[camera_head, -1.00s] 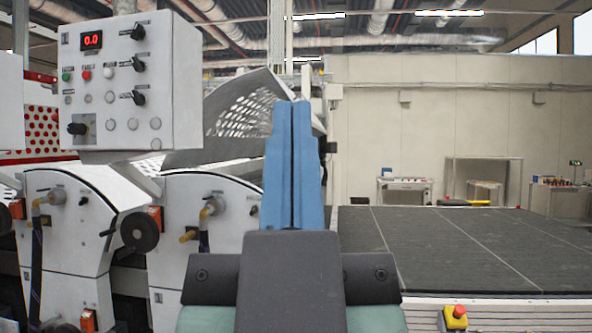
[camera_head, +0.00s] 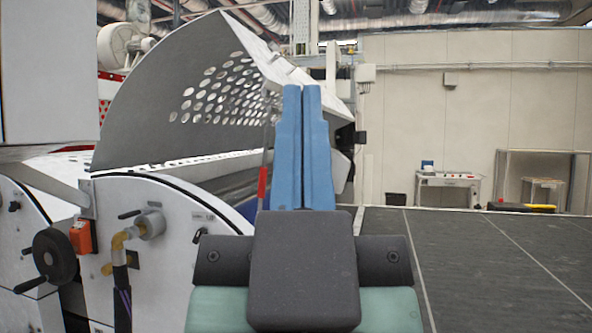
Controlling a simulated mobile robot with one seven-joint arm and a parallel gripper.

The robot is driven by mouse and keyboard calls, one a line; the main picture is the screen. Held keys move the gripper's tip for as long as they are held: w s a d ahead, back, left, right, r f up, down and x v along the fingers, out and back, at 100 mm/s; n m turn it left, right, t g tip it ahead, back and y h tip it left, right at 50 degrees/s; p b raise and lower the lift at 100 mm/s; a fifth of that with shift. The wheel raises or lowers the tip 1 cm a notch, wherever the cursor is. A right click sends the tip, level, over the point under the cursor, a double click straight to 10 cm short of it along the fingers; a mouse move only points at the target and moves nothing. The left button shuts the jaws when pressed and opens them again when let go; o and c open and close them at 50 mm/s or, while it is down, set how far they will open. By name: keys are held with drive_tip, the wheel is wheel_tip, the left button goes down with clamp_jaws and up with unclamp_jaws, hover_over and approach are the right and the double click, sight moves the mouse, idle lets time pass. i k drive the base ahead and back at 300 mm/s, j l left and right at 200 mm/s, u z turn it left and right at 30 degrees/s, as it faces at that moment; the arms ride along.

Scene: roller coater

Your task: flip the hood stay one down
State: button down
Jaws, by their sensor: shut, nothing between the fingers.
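The raised grey hood with a perforated panel (camera_head: 165,85) stands open over the coater, left of centre. A thin stay with a red sleeve (camera_head: 262,185) hangs nearly upright below the hood's right part. It shows just left of my blue fingers, and its lower end is hidden. Whether the stay touches the hood cannot be told. My gripper (camera_head: 302,92) points forward with its two fingers close together and holds nothing. It overlaps the hood's right edge in the picture. No contact with the stay can be seen.
The white machine housing (camera_head: 165,270) with a handwheel (camera_head: 54,254) and yellow fitting stands at lower left. A grey panel box (camera_head: 48,75) is at the left edge.

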sight(264, 170)
drive_tip(key=i+l+u, duration=0.15)
drive_tip(key=i+l, duration=0.8)
